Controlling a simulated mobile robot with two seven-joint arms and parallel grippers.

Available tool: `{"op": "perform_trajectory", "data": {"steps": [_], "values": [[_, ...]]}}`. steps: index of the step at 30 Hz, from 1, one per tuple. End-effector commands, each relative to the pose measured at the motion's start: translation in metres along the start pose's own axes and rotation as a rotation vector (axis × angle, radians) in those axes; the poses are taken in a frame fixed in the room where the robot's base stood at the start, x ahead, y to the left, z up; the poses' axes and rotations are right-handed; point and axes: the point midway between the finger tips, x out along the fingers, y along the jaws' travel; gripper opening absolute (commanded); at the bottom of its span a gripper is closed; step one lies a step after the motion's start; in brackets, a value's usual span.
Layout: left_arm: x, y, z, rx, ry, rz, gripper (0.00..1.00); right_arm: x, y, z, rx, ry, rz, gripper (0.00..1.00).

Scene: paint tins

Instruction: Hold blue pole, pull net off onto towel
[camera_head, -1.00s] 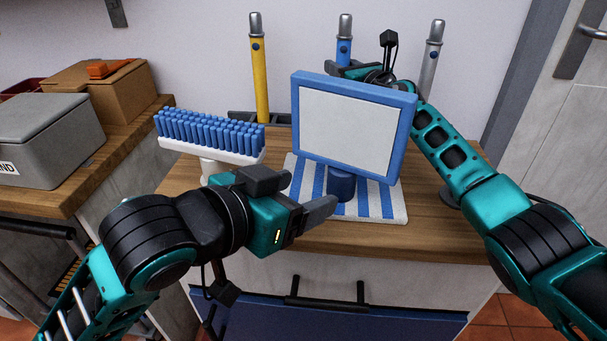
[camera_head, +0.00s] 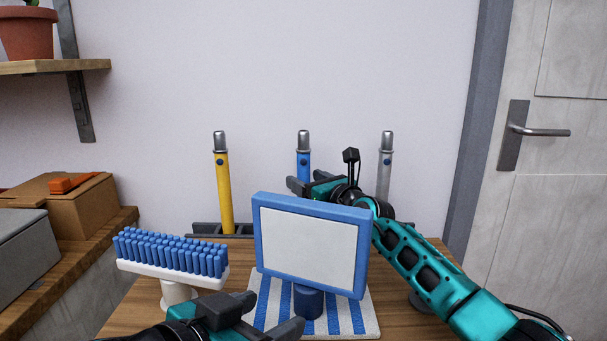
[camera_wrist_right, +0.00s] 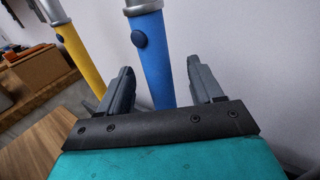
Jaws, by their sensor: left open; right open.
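The blue pole (camera_head: 303,168) stands upright at the back, with a grey tip; it also shows in the right wrist view (camera_wrist_right: 151,55). My right gripper (camera_wrist_right: 161,80) is open, its fingers either side of the blue pole with gaps visible; in the head view it (camera_head: 308,186) is partly hidden behind the net. The net (camera_head: 310,245), a blue frame with a pale panel, stands tilted above a short blue collar (camera_head: 307,302) on the blue-and-white striped towel (camera_head: 358,318). My left gripper (camera_head: 268,318) is open and empty, low in front of the towel and net.
A yellow pole (camera_head: 224,190) and a grey pole (camera_head: 386,178) stand either side in a dark rack (camera_head: 208,230). A blue-bristled brush head (camera_head: 172,258) stands left of the towel. Boxes (camera_head: 82,209) sit on the left counter. A door (camera_head: 545,200) is at right.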

Motion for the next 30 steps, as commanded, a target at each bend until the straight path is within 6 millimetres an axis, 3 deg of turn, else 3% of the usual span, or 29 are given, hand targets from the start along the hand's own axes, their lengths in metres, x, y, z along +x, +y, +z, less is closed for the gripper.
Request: {"op": "perform_trajectory", "data": {"steps": [21, 30], "values": [[0.0, 0.0, 0.0, 0.0, 0.0, 0.0, 0.71, -0.087, 0.001, -0.003, 0.003, 0.003, 0.001, 0.65], [0.0, 0.0, 0.0, 0.0, 0.0, 0.0, 0.71, -0.101, 0.001, -0.002, 0.001, 0.003, 0.001, 0.65]]}}
